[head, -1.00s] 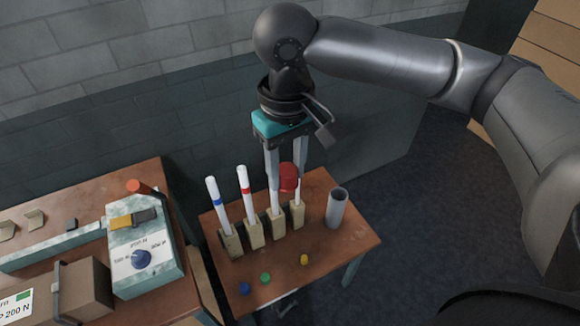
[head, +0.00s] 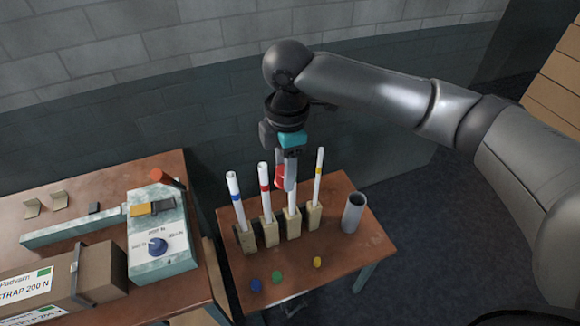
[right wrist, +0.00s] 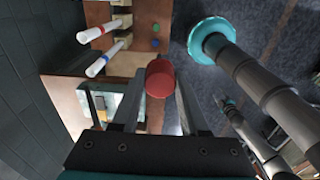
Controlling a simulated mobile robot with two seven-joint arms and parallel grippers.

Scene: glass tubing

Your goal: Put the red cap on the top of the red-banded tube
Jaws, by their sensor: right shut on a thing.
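The red-banded tube (head: 265,193) stands upright in a tan block, second from the left in the row of tubes; its top is bare. It also shows in the right wrist view (right wrist: 105,27). The red cap (head: 280,178) is between the fingers of my right gripper (head: 288,180), which is shut on it. In the head view the cap appears just right of the red-banded tube's upper part, and the gripper covers the third tube's upper part. In the right wrist view the cap (right wrist: 159,79) sits between both fingertips, apart from the tubes.
A blue-banded tube (head: 236,201) and a yellow-banded tube (head: 318,178) stand at the row's ends. A grey cup (head: 353,213) stands right of them. Blue (head: 256,285), green (head: 277,277) and yellow (head: 317,262) caps lie in front. A force-gauge bench (head: 162,243) is at left.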

